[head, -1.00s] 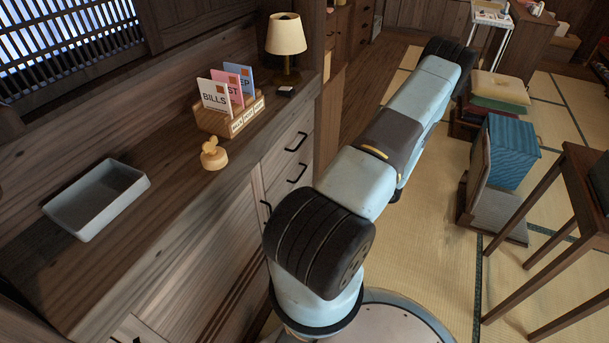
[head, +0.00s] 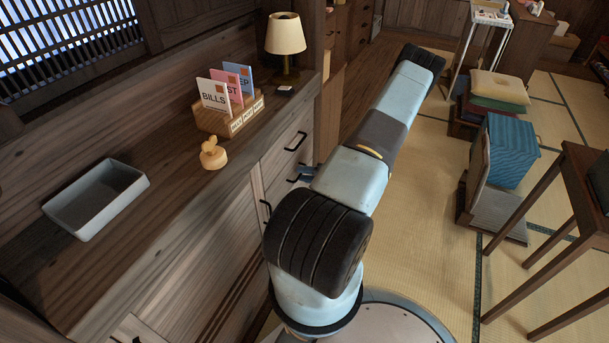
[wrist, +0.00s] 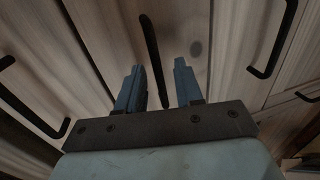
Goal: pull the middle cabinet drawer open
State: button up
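The cabinet (head: 215,225) stands at the left in the head view, with a column of drawers at its far end. A top drawer handle (head: 296,141) and a lower one, apparently the middle drawer handle (head: 291,180), show as black bars; the drawers look shut. In the head view, only a blue finger of my gripper (head: 307,172) shows beside that lower handle; my arm hides the rest. In the wrist view, my gripper (wrist: 158,65) is open, with a black bar handle (wrist: 150,45) between its fingers in the picture. Contact cannot be told.
In the wrist view, other black handles lie to the left (wrist: 30,108) and right (wrist: 275,45). A grey tray (head: 95,200), wooden figure (head: 213,155), letter holder (head: 228,118) and lamp (head: 286,45) stand on the cabinet.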

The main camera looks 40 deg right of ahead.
grip_shut()
dwell(0.3)
jog(key=shift+s+f, duration=0.1)
jog(key=shift+s, duration=0.05)
dwell(1.0)
